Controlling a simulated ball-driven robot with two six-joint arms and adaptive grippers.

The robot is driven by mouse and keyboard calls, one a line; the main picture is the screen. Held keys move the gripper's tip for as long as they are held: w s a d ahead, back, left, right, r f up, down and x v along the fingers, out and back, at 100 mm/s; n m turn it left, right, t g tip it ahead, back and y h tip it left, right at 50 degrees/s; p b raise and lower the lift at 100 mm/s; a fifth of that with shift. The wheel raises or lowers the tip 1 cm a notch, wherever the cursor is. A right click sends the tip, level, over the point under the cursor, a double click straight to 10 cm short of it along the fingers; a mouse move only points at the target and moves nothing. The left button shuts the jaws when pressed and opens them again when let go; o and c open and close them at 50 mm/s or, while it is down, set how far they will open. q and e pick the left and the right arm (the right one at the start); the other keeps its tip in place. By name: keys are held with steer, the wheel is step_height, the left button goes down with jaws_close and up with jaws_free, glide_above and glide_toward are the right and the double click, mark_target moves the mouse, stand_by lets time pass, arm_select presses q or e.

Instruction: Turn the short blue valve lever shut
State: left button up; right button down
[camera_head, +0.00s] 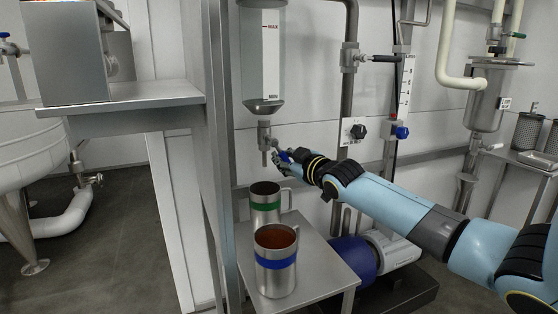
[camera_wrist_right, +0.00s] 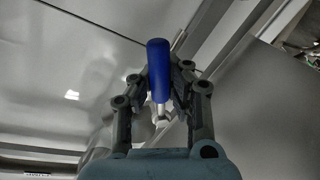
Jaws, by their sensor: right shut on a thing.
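The short blue valve lever (camera_wrist_right: 158,68) sits between the two fingers of my right gripper (camera_wrist_right: 160,82) in the wrist view. The fingers are shut on it from both sides. In the head view my right gripper (camera_head: 283,158) is at the small valve (camera_head: 264,140) under the sight-glass tank (camera_head: 264,60), and little of the blue lever (camera_head: 284,156) shows past the fingers. The valve's spout points down. My left gripper is not in view.
A steel mug with a blue band (camera_head: 276,276), holding brown liquid, and a mug with a green band (camera_head: 265,207) stand on a small steel table (camera_head: 325,272) below. A steel post (camera_head: 216,150) rises left of the valve. A pump (camera_head: 352,258) stands low at right.

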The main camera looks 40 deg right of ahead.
steer(key=shift+s+d+r+n+p, duration=0.1)
steer(key=shift+s+d+n+p, duration=0.2)
steer(key=shift+n, duration=0.6)
steer(key=shift+d+r+n+g+h+p, duration=0.4)
steer(key=shift+n+p, duration=0.15)
steer(key=shift+n, duration=0.15)
steer(key=r+n+p, duration=0.1)
steer(key=n+p, duration=0.2)
steer(key=shift+s+d+r+n+h+p, duration=0.1)
steer(key=shift+d+r+n+h+p, duration=0.25)
steer(key=shift+r+n+h, duration=0.05)
steer(key=n+p, duration=0.1)
steer(key=r+n+p, duration=0.1)
steer(key=shift+d+n+g+h+p, duration=0.15)
steer(key=shift+n+g+h+p, duration=0.15)
steer(key=shift+g+h, duration=0.1)
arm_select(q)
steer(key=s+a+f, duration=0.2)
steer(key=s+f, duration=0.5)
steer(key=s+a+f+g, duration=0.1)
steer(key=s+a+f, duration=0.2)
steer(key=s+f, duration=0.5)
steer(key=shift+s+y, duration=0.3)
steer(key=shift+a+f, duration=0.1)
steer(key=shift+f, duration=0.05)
arm_select(e)
steer(key=shift+f, duration=0.1)
